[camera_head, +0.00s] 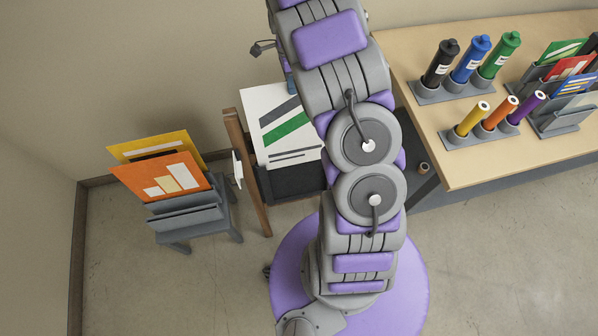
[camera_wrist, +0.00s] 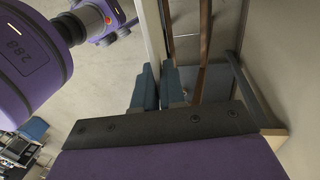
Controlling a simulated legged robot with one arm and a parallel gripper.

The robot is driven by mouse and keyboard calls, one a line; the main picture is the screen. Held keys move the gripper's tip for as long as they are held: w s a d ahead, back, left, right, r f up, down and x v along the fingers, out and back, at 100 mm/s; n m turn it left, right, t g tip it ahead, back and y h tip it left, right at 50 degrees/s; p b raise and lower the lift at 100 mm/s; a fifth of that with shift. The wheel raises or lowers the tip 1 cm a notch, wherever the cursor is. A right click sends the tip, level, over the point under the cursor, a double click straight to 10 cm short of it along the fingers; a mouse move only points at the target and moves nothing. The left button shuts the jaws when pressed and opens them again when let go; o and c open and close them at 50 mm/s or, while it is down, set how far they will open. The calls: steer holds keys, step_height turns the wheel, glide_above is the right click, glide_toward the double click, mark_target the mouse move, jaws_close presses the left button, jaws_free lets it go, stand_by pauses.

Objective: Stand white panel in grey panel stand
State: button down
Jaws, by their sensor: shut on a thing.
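The white panel (camera_head: 280,122) has a grey and a green stripe; it shows partly behind my arm in the head view. In the wrist view the panel (camera_wrist: 152,32) appears nearly edge-on between the two blue fingers of my gripper (camera_wrist: 159,72), which is shut on it. In the head view one blue finger of my gripper (camera_head: 290,83) shows at the panel's top edge. The grey panel stand (camera_head: 187,222) is on the left; a yellow panel (camera_head: 127,147) and an orange panel (camera_head: 160,185) stand in it. Its front part looks empty.
A wooden-framed rack (camera_head: 248,180) with a dark bin (camera_head: 290,183) is under and beside the white panel; I cannot tell whether they touch. A wooden table (camera_head: 450,165) on the right holds coloured tubes and another panel rack (camera_head: 562,120). Walls are close behind and left. Floor in front is clear.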

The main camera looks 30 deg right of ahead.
step_height(320, 180, up, 8)
steer(key=w+p, duration=0.1)
steer(key=p, duration=0.2)
steer(key=shift+w+d+f, duration=0.15)
stand_by(0.3)
